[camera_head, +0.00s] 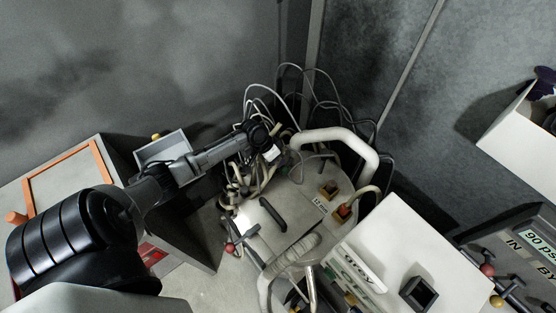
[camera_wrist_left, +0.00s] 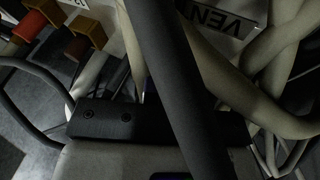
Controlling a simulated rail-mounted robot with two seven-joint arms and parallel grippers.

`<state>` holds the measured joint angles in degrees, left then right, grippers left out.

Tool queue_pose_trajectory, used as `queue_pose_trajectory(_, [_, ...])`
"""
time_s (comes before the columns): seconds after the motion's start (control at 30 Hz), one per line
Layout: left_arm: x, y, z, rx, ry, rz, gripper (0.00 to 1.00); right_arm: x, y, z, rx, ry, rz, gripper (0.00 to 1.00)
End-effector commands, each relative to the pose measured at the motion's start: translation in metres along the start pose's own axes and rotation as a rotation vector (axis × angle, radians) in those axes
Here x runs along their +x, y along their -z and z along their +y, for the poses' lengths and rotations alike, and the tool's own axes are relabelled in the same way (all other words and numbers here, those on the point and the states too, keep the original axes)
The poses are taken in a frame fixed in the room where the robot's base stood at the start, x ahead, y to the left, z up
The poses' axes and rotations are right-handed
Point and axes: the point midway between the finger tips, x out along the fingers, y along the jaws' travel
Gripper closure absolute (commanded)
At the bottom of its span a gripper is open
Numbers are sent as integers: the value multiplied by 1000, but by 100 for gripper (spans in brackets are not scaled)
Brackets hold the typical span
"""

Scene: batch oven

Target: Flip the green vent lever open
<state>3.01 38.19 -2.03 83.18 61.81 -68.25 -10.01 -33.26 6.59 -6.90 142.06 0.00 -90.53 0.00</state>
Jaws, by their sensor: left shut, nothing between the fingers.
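I cannot pick out the green vent lever in either view. My left gripper (camera_head: 272,152) is shut and empty in the head view. It is among the cables and hoses at the back of the round pale lid (camera_head: 252,246), and its fingertips are hard to make out. A dark diagonal bar (camera_wrist_left: 180,90) crosses the left wrist view and hides part of what lies behind. My right gripper is not in view.
A thick cream pipe (camera_head: 345,140) bends close to the right of my left gripper. A black handle (camera_head: 272,214) sits in front, on the lid. A white box (camera_head: 405,250) stands at lower right. An orange-trimmed grey cabinet (camera_head: 72,180) stands left.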

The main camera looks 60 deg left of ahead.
Motion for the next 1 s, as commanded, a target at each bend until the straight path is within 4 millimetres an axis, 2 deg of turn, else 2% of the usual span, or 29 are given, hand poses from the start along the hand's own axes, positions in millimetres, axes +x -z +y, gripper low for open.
queue_pose_trajectory(0.17, [-28,9,-23,3,9,2,100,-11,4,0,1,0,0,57])
queue_pose_trajectory(0.4, [-77,9,-23,5,9,1,100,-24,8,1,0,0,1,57])
queue_pose_trajectory(0.6, [-106,9,-24,5,9,1,100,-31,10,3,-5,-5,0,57])
queue_pose_trajectory(0.8, [-121,8,-24,3,8,2,100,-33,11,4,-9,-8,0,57])
queue_pose_trajectory(1.0, [-125,8,-24,3,8,1,100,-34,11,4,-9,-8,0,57])
